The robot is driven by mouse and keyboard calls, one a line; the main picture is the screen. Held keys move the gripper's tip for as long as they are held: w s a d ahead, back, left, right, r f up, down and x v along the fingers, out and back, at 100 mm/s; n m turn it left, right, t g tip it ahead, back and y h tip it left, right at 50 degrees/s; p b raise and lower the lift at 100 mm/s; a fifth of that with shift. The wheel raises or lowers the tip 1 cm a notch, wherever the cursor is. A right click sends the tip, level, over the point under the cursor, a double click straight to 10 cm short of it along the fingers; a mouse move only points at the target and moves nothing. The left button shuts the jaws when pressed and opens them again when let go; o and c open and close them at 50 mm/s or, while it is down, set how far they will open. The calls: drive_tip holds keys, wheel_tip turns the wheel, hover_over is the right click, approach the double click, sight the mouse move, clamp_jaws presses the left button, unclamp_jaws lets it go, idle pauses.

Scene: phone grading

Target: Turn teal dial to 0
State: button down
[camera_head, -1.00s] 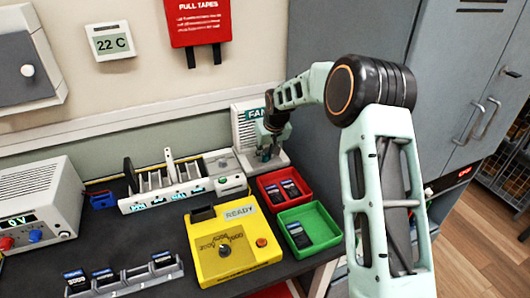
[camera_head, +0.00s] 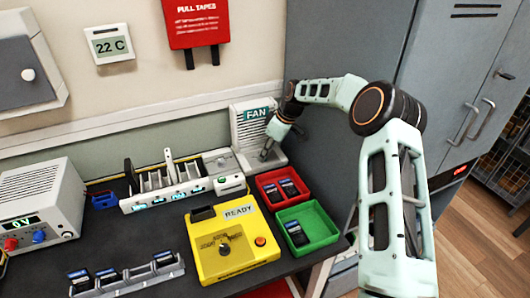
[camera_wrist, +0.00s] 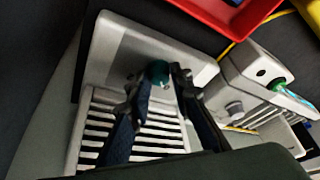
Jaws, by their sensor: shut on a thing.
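The fan unit (camera_head: 247,134) is a pale box with a louvred front and a teal FAN label, at the back right of the bench. In the wrist view its grille (camera_wrist: 150,140) and flat base (camera_wrist: 110,48) show. The small round teal dial (camera_wrist: 157,72) stands on that base. My gripper (camera_wrist: 160,84) is shut on the teal dial, with a dark finger on either side of it. In the head view my gripper (camera_head: 266,154) comes in tilted from the upper right and hides the dial. The dial's scale and pointer cannot be read.
A red tray (camera_head: 262,191) and a green tray (camera_head: 328,232), both holding phones, sit in front of the fan unit. A yellow READY box (camera_head: 217,262) stands left of them. A white slotted rack (camera_head: 130,205) is to the fan's left. A grey cabinet (camera_head: 340,50) rises behind my arm.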

drive_tip(key=shift+n, duration=0.3)
drive_tip(key=c, duration=1.7)
unclamp_jaws()
drive_tip(key=shift+c, duration=0.2)
drive_tip(key=v, duration=1.2)
drive_tip(key=shift+w, duration=0.1)
